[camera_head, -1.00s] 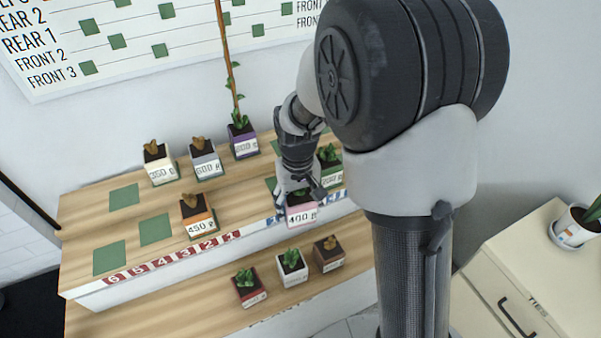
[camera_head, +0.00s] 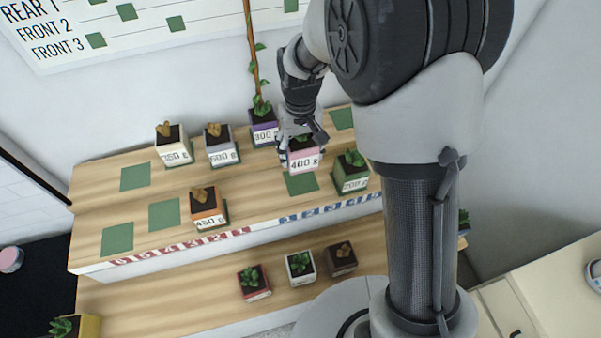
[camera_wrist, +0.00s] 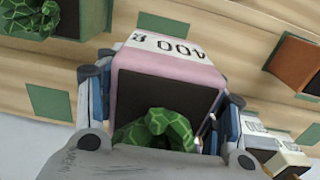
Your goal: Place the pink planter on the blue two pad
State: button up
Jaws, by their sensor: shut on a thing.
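The pink planter (camera_head: 305,160), labelled 400 g and holding a green plant, is gripped by my gripper (camera_head: 302,141) in the head view. It appears just behind a bare green pad (camera_head: 301,184) on the upper shelf; whether it hangs or rests is hard to tell. In the wrist view the pink planter (camera_wrist: 122,88) sits between both fingers of my gripper (camera_wrist: 160,95), its soil and plant facing the camera. Blue number tags (camera_head: 325,209) run along the shelf's right front edge. Their digits are too blurred to tell which pad is blue two.
A green planter (camera_head: 350,172) stands right of the bare pad, and a purple planter (camera_head: 264,126) with a tall stem stands close at left. An orange planter (camera_head: 207,208) is farther left. Another bare pad (camera_head: 342,118) lies back right. Several planters stand on the lower shelf (camera_head: 180,303).

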notch_tip(320, 180, down, 9)
jog(key=shift+f+b, duration=0.1)
jog(key=shift+b, duration=0.8)
jog(key=shift+f, duration=0.25)
jog(key=o, duration=1.4)
jog(key=shift+r, duration=0.1)
jog(key=shift+c, duration=0.2)
jog(key=shift+r, duration=0.1)
notch_tip(320, 180, up, 12)
jog(key=p, duration=0.2)
jog(key=shift+r+p, duration=0.1)
jog(key=shift+p, duration=0.25)
